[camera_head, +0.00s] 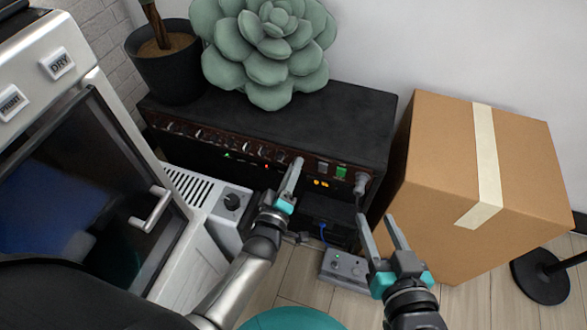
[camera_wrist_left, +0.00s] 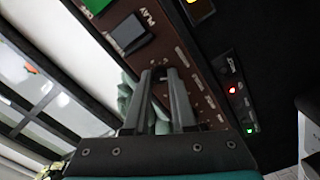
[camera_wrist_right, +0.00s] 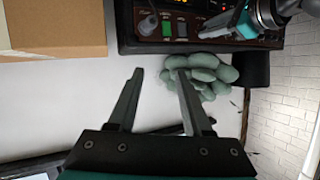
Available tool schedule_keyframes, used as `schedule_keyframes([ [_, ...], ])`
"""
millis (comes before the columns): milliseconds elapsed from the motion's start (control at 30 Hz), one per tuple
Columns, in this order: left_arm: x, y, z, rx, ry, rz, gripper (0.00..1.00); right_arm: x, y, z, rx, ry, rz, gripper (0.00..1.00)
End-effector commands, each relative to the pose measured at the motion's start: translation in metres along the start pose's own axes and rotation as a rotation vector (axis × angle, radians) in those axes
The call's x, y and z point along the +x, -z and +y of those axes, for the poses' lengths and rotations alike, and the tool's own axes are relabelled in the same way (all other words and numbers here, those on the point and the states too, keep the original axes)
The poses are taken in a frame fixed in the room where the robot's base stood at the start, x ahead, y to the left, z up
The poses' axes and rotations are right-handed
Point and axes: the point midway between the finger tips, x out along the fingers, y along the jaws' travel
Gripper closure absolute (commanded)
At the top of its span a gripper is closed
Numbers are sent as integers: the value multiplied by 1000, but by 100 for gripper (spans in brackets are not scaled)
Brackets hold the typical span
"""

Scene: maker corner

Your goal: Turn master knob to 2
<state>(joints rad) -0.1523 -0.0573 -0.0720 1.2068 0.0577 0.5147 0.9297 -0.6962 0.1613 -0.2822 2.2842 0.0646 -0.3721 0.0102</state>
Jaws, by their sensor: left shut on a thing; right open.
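The black amplifier (camera_head: 320,120) has a dark reddish panel with a row of small knobs (camera_head: 210,135). My left gripper (camera_head: 297,165) is at the right part of this row, shut on a small knob there. The fingers hide most of that knob, and neither its label nor its setting can be read. In the left wrist view the shut fingers (camera_wrist_left: 160,76) touch the panel (camera_wrist_left: 190,45), beside a dark switch (camera_wrist_left: 128,33) near the word PLAY. My right gripper (camera_head: 376,218) is open and empty, in front of the amplifier's right end; it also shows in the right wrist view (camera_wrist_right: 159,72).
A grey succulent (camera_head: 265,50) and a dark pot (camera_head: 170,65) stand on the amplifier. A cardboard box (camera_head: 450,150) is at right, an oven-like unit (camera_head: 90,200) at left. A plug (camera_head: 360,185) sits in the panel. A grey pedal (camera_head: 342,270) lies on the floor.

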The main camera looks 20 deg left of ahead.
Motion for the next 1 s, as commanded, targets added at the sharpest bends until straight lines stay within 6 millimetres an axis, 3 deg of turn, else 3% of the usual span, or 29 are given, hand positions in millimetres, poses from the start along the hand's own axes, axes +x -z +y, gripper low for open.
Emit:
schedule_keyframes([
  [567, 0, 0, 0, 63, 1, 0, 100, -1, -3, 2, -5, -6, -38, 50],
  [1000, 0, 0, 1, 413, 1, -1, 100, -7, -8, 20, -28, -54, -208, 50],
])
